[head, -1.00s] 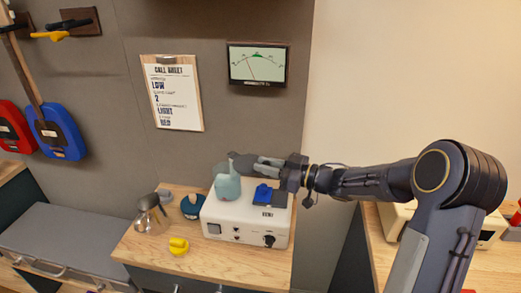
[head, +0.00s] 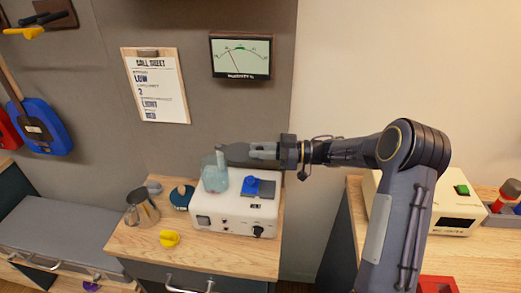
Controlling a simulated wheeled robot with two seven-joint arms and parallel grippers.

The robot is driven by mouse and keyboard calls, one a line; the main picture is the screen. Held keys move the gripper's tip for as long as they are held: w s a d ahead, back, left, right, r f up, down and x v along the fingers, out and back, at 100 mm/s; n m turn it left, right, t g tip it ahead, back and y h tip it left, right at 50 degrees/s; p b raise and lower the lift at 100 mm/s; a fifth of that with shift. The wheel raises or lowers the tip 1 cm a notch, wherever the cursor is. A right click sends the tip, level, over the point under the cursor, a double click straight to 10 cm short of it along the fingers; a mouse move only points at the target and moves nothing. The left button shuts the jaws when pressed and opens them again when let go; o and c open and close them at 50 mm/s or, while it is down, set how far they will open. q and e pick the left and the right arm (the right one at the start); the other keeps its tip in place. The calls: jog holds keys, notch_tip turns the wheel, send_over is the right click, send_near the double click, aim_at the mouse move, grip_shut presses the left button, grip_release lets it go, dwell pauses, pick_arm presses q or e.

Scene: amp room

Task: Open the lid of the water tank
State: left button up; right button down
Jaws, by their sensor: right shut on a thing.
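The water tank (head: 214,180) is a pale blue, see-through vessel on the left part of a white machine's top. My right gripper (head: 224,152) reaches in from the right, level with the tank's top. It is shut on a small grey-blue piece (head: 219,149), which looks like part of the tank's lid. This piece stands up at the tank's upper edge; the gripper partly hides it. I cannot tell how far the lid is raised or whether it touches the tank. My left gripper is not in view.
The white machine (head: 233,214) stands on a wooden cabinet top, with a blue block (head: 251,186) on it. A metal jug (head: 141,208), a dark round item (head: 181,197) and a yellow item (head: 170,239) are to its left. A meter (head: 241,57) hangs above.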

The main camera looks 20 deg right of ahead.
jog(key=c, duration=1.3)
grip_release()
jog(key=shift+a+r, duration=0.1)
jog(key=shift+r, duration=0.05)
jog(key=b+v, duration=0.1)
jog(key=v, duration=0.6)
jog(key=shift+d+b, duration=0.35)
jog(key=shift+d, duration=0.05)
jog(key=shift+s, duration=0.1)
